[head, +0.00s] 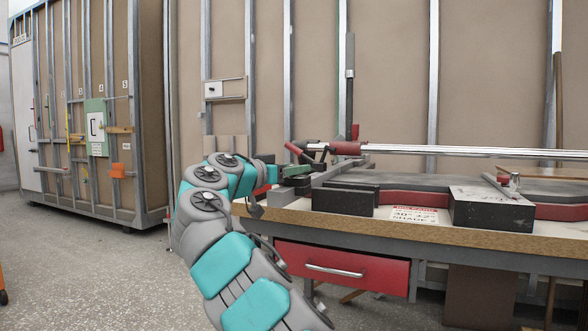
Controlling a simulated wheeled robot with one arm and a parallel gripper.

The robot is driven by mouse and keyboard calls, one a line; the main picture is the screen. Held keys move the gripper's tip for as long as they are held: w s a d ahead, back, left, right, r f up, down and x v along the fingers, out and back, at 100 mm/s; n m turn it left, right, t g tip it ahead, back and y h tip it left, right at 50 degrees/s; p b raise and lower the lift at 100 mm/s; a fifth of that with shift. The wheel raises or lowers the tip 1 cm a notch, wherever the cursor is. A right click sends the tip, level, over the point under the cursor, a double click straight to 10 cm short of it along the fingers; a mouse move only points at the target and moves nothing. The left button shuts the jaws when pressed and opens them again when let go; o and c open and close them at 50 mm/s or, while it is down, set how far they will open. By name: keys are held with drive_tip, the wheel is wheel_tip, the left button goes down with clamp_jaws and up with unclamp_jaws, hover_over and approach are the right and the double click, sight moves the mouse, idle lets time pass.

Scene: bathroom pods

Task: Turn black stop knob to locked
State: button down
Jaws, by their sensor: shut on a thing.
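My arm reaches up from the lower middle and bends right toward the left end of the bench-top cutting machine (400,182). My gripper (291,172) is small and dark there, at the machine's left end. It is shut on a small dark part that appears to be the black stop knob; the fingers mostly hide it, and its turn angle cannot be read.
The machine stands on a wooden bench (375,227) with a red drawer (342,266) below. A dark block (491,208) and a white label sit on the bench's front. A metal-framed wall is close behind. A wall pod (85,110) stands at left, with open floor before it.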

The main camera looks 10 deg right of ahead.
drive_tip(key=shift+a+r, duration=0.1)
drive_tip(key=shift+r, duration=0.1)
drive_tip(key=shift+c, duration=1.8)
unclamp_jaws()
drive_tip(key=shift+f, duration=0.1)
drive_tip(key=shift+s+a, duration=0.1)
drive_tip(key=v, duration=0.7)
drive_tip(key=shift+s+a+b, duration=0.2)
drive_tip(key=shift+b, duration=0.2)
